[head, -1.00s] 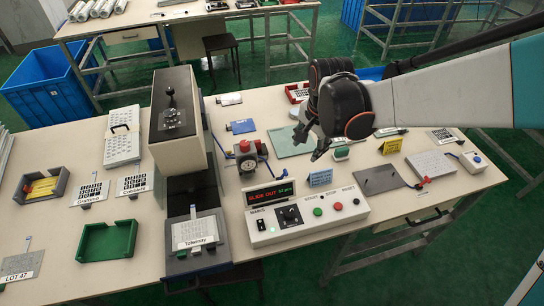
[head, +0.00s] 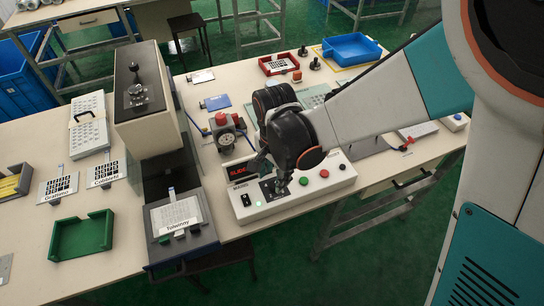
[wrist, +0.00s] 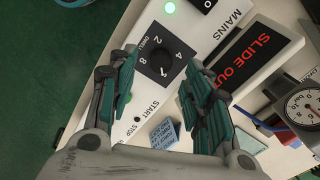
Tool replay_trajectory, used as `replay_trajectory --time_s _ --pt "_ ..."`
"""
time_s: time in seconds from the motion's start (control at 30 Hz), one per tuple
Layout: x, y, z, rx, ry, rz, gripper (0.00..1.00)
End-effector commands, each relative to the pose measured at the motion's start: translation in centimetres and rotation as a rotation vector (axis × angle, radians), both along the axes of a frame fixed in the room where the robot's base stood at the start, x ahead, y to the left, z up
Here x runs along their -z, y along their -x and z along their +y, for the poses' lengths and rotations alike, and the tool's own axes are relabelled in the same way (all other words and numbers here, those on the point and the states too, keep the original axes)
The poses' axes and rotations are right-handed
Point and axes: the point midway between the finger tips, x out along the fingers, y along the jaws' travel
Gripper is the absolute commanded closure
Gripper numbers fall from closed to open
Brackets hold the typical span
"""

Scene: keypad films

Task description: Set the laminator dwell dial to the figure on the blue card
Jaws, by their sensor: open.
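The dwell dial (wrist: 163,62) is a black knob on a square black plate marked DWELL, with 2, 4 and 8 readable. It sits on the white control box (head: 318,187). My gripper (wrist: 161,66) is open, its two teal-padded fingers either side of the dial in the wrist view. I cannot tell if they touch it. In the head view my gripper (head: 274,182) hangs over the box and partly covers the dial.
Red and green buttons (head: 298,181) line the box. A gauge (wrist: 303,103) stands behind. The laminator slide (head: 180,222) holds a Tolwinny sheet.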

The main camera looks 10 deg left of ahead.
Motion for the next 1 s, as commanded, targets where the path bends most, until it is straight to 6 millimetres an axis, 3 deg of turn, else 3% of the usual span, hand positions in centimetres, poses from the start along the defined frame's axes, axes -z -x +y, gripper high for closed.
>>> replay_trajectory --time_s 0.03,0.23,0.7,0.9,1.0 --pt "1.3 -0.1 0.0 0.001 0.0 0.0 0.55" --pt "3.4 -0.2 0.0 0.003 0.0 0.0 0.55" --pt "4.1 -0.3 0.0 0.004 -0.001 -0.001 0.55" --pt "4.1 -0.3 0.0 0.004 -0.001 -0.001 1.0" --pt "4.1 -0.3 0.0 0.004 -0.001 -0.001 1.0"
